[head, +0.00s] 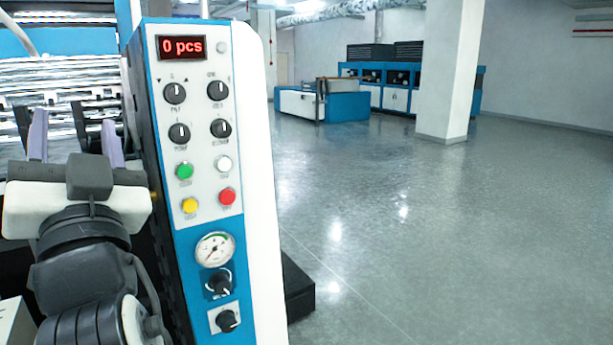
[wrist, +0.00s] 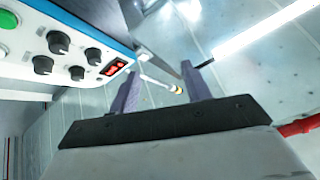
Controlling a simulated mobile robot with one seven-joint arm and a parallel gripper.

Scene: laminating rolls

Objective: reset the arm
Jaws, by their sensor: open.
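My gripper (head: 74,143) is at the left of the head view, in front of the machine's rolls and left of its control panel. Its two purple-grey fingers stand apart, with nothing between them. In the wrist view my gripper (wrist: 160,90) also shows both fingers spread, pointing up in the picture, with a thin rod with a yellow and blue end in the background between them. My arm reaches up from the lower left of the head view.
The control panel (head: 199,140) stands close to the right of my gripper, with knobs, coloured buttons, a gauge and a display reading "0 pcs". Metal rolls (head: 60,75) lie behind the gripper. A white pillar (head: 448,70) and blue-white machines (head: 340,104) are far back. The floor at right is clear.

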